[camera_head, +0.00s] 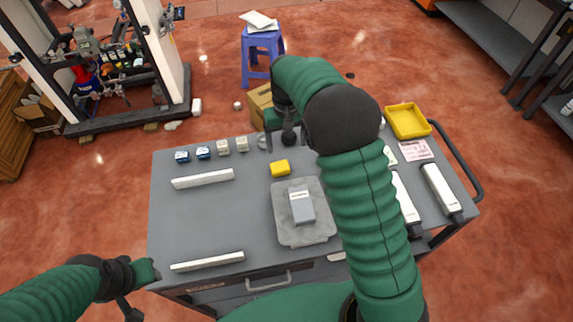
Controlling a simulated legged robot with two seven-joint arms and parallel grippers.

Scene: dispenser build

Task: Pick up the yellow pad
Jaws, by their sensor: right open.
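The yellow pad (280,168) is a small block lying flat on the grey cart top (200,220), just beyond a grey tray (306,237). My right arm reaches across the cart, and my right gripper (286,138) is open and points down, a little beyond the pad and apart from it. Part of this gripper is hidden by its own wrist. My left gripper (132,290) is at the lower left, off the cart's near left corner. Its fingers are dark and unclear, and it is far from the pad.
A grey box (301,205) lies in the tray. White bars (203,179) lie left and right. Several small blocks (222,147) line the far edge. A yellow bin (407,121) is at far right. The cart's left middle is clear.

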